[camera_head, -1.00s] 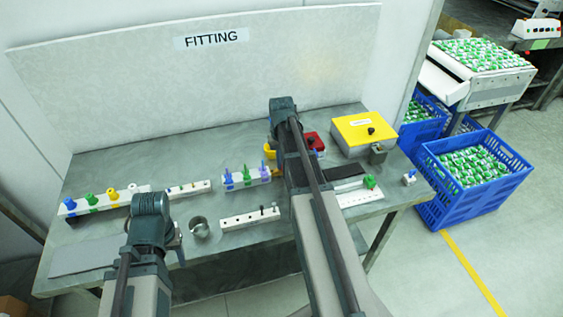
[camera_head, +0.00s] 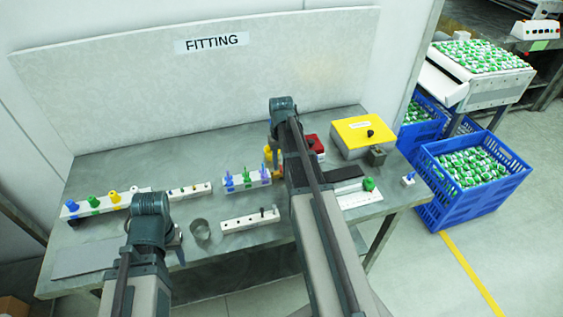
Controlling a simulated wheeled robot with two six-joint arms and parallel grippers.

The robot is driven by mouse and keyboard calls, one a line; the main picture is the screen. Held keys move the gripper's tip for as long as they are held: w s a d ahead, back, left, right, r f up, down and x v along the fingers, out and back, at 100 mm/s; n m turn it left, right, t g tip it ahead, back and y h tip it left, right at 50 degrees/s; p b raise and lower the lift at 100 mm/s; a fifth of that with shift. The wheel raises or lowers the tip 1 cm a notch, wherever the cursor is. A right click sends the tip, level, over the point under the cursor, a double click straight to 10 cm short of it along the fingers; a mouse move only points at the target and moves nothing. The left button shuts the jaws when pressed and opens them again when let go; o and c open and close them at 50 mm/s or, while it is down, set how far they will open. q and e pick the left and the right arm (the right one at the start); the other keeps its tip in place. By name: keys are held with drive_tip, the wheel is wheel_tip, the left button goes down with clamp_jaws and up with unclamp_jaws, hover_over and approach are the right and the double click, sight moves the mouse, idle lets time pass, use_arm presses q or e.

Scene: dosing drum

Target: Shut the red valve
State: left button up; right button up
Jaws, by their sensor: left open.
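A red part (camera_head: 314,144) shows on the bench just right of my right arm's upper link. The arm covers some of it, so I cannot tell whether it is the red valve or how it is set. Yellow parts (camera_head: 272,157) show left of the same arm, also partly hidden. My right gripper is hidden behind its own arm. My left gripper (camera_head: 178,250) is open and empty over the front left of the bench, well to the left of the red part. My left wrist hides part of it.
The bench (camera_head: 130,165) holds racks of coloured fittings (camera_head: 95,204), a rack of blue, green and purple pieces (camera_head: 247,180), a grey ring (camera_head: 201,229), a yellow box (camera_head: 362,136) and a green knob (camera_head: 369,184). A blue crate (camera_head: 470,200) stands at right. The bench's back is clear.

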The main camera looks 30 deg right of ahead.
sight(280, 172)
wheel_tip(280, 172, up, 12)
drive_tip(key=p, duration=1.1)
drive_tip(key=shift+r+p, duration=0.25)
drive_tip(key=shift+p, duration=0.1)
drive_tip(key=s+a+f+n+b, duration=0.2)
drive_tip(key=s+a, duration=0.3)
drive_tip(key=a, duration=0.5)
drive_tip(key=s+a+f+n+b, duration=0.1)
drive_tip(key=s+a+n, duration=0.1)
drive_tip(key=s+a, duration=0.4)
drive_tip(key=s+a+f+n+h+b, duration=0.1)
drive_tip(key=s+a, duration=0.4)
drive_tip(key=a, duration=0.9)
drive_tip(key=shift+s+a+f+n+b, duration=0.25)
drive_tip(key=shift+s+f+n+b, duration=0.15)
drive_tip(key=shift+f+n+b, duration=0.4)
